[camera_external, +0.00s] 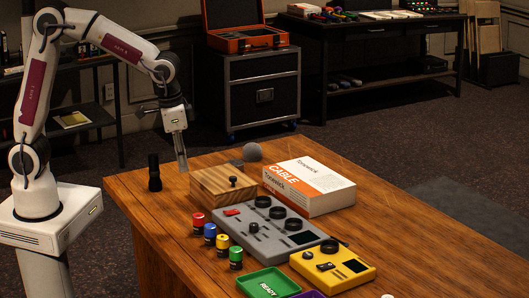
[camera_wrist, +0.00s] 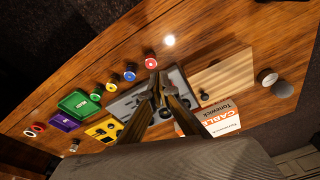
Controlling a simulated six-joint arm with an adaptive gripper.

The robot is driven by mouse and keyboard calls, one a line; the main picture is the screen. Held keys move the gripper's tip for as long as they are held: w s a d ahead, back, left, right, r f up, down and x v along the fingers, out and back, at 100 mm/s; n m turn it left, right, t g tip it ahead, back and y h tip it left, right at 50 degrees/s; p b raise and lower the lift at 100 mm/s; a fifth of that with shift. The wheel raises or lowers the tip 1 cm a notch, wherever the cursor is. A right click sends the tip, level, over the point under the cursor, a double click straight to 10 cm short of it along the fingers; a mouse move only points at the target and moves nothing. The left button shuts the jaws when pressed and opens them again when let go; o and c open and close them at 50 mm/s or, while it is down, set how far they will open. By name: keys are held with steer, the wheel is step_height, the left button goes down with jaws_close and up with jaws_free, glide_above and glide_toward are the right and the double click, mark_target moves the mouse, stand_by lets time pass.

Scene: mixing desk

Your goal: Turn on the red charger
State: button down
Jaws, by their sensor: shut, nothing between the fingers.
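A red-topped small cylinder (camera_external: 198,221), the likeliest red charger, stands upright at the near end of the wooden box, first in a row of coloured cylinders. It also shows in the wrist view (camera_wrist: 151,63), just beyond my fingertips. A small red part (camera_external: 232,212) sits on the grey control panel (camera_external: 270,232), whose surface is partly hidden by my fingers in the wrist view. My gripper (camera_external: 183,168) points down above the table, left of the wooden box and apart from the red cylinder. In the wrist view my gripper (camera_wrist: 157,80) is shut and empty.
Blue (camera_external: 210,234), yellow (camera_external: 222,247) and green (camera_external: 236,258) cylinders continue the row. A wooden box (camera_external: 215,182), white-and-orange cable box (camera_external: 318,184), yellow device (camera_external: 333,264) and green tray (camera_external: 284,282) surround the panel. A black cylinder (camera_external: 154,172) stands near the table edge.

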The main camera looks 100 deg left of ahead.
steer(key=w+a+n+y, duration=0.1)
steer(key=w+a+n, duration=0.2)
steer(key=w, duration=0.5)
steer(key=shift+a+r+n+t, duration=0.3)
steer(key=shift+a+t, duration=0.1)
steer(key=shift+a, duration=0.45)
steer(key=shift+w, duration=0.1)
steer(key=shift+f, duration=0.2)
glide_toward(227, 212)
steer(key=x, duration=0.5)
steer(key=shift+w+a, duration=0.2)
steer(key=shift+a, duration=0.25)
steer(key=shift+d+f, duration=0.1)
steer(key=shift+f, duration=0.65)
